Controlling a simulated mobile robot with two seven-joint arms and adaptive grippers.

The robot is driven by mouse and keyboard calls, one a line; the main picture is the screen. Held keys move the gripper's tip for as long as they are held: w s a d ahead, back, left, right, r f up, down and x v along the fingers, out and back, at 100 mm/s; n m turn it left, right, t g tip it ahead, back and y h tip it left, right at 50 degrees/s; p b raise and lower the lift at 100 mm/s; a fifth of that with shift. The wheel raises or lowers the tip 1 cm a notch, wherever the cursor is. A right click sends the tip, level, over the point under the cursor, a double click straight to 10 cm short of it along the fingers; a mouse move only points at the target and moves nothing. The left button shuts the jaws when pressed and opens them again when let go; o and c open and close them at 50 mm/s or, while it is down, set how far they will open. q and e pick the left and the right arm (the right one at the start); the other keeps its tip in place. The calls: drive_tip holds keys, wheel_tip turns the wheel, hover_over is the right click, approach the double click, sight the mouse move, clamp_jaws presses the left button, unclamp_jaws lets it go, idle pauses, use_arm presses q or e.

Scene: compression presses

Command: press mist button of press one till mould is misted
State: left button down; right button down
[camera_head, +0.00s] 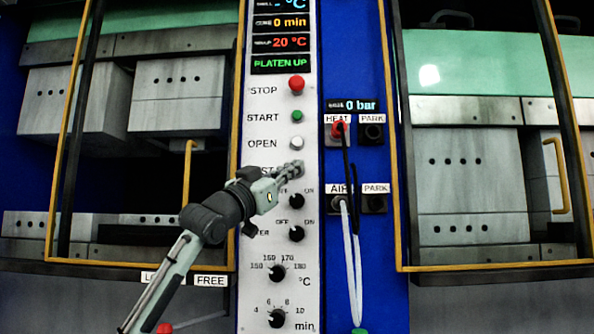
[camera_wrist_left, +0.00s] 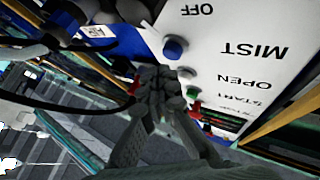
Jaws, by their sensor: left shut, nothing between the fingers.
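My left gripper (camera_head: 292,171) is shut and empty, with its fingertips at the mist button's place on the white control panel (camera_head: 257,190). In the head view the gripper hides that button and most of its label; only "ST" shows. In the left wrist view, upside down, a blue button (camera_wrist_left: 173,48) sits by the MIST label, just beyond the gripper tips (camera_wrist_left: 162,82). I cannot tell whether they touch it. Behind the left door are grey metal blocks (camera_head: 178,95) with a gap between upper and lower ones; no mist shows there. My right gripper is not in view.
Above the gripper are the red STOP (camera_head: 297,83), green START (camera_head: 297,116) and white OPEN (camera_head: 297,143) buttons. Black knobs (camera_head: 297,234) sit below. HEAT and AIR hoses (camera_head: 346,240) hang to the right. A yellow-framed door (camera_head: 400,150) flanks the panel. The display reads PLATEN UP.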

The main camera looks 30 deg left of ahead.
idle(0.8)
use_arm(q)
drive_tip(key=shift+w+a+p, duration=0.2)
drive_tip(key=shift+w+p, duration=0.15)
drive_tip(key=shift+p, duration=0.05)
drive_tip(key=shift+w+a+p, duration=0.3)
drive_tip(key=shift+w+p, duration=0.1)
drive_tip(key=shift+w, duration=0.05)
idle(0.7)
idle(0.3)
drive_tip(key=shift+s+d+b, duration=0.35)
drive_tip(key=shift+s+d, duration=0.15)
drive_tip(key=shift+s, duration=0.25)
drive_tip(key=shift+s+d+b, duration=0.2)
drive_tip(key=shift+s+d, duration=0.25)
drive_tip(key=shift+s, duration=0.25)
drive_tip(key=shift+s+d+b, duration=0.25)
drive_tip(key=shift+s+d, duration=0.15)
drive_tip(key=shift+s, duration=0.35)
drive_tip(key=shift+s+d+b, duration=0.2)
drive_tip(key=shift+s+d, duration=0.25)
drive_tip(key=shift+s, duration=0.25)
